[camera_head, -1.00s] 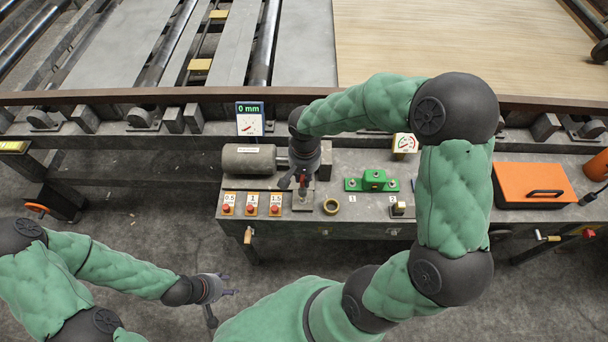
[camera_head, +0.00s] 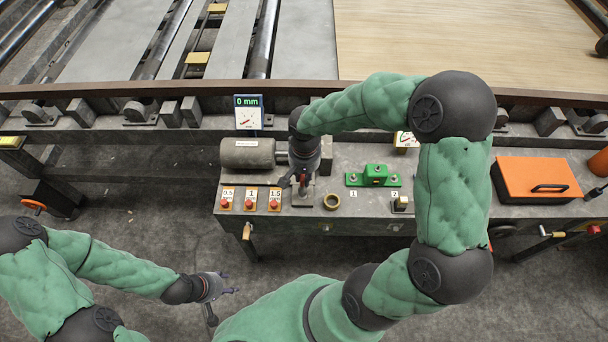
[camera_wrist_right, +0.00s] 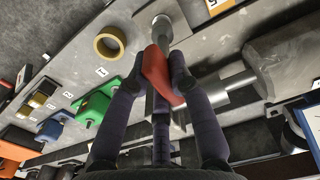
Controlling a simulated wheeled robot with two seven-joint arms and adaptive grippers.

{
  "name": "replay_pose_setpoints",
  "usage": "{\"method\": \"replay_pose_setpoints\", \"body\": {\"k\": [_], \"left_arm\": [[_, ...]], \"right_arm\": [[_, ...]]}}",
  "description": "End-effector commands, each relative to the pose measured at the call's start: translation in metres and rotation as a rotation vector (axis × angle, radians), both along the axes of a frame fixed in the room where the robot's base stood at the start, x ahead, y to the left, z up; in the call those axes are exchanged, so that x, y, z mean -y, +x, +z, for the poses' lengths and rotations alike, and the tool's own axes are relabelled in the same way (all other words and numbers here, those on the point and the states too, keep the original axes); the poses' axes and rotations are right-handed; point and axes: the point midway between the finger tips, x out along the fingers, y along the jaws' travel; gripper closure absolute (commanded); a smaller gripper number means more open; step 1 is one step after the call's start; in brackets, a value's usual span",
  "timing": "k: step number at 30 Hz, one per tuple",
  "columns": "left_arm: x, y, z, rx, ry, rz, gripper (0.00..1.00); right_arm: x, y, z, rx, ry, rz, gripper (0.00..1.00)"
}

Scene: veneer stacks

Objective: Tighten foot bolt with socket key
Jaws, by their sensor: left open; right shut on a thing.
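My right gripper (camera_head: 303,184) points down over the bench, right of the dark grey cylinder. In the right wrist view its fingers (camera_wrist_right: 161,75) are shut on a red handle (camera_wrist_right: 160,78), beside a bright metal rod (camera_wrist_right: 160,27). I cannot tell whether this handle is the socket key. A green block (camera_head: 374,174) with a bolt at each end stands to the right, near labels 1 and 2; it also shows in the right wrist view (camera_wrist_right: 92,108). I cannot tell which bolt is the foot bolt. My left gripper (camera_head: 229,283) is open and empty over the floor.
A brass ring (camera_head: 332,201) lies just right of my right gripper. The grey cylinder (camera_head: 247,153), red buttons marked 0.5, 1 and 1.5, and a display (camera_head: 249,112) reading 0 mm stand left. An orange case (camera_head: 538,179) lies at the right. My right arm hides part of the bench.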

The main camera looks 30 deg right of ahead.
Motion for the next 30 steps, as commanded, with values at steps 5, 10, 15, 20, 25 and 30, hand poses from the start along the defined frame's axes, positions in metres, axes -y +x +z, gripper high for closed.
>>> {"method": "replay_pose_setpoints", "body": {"k": [5,10,15,20,25,30], "left_arm": [[0.000,0.000,0.000,0.000,0.000,0.000,0.52],[0.000,0.000,0.000,0.000,0.000,0.000,0.52],[0.000,0.000,-0.002,0.000,0.000,0.000,0.52],[0.000,0.000,-0.005,0.000,0.000,0.000,0.52],[0.000,0.000,-0.007,0.000,0.000,0.000,0.52],[0.000,0.000,-0.010,0.000,0.000,0.000,0.52]], "right_arm": [[0.000,0.000,0.000,0.000,0.000,0.000,1.00],[0.000,0.000,0.000,0.000,0.000,0.000,1.00],[0.000,0.000,-0.002,0.000,0.000,0.000,1.00],[0.000,0.000,-0.005,0.000,0.000,0.000,1.00],[0.000,0.000,-0.009,0.000,0.000,0.000,1.00],[0.000,0.000,-0.012,0.000,0.000,0.000,1.00]]}}
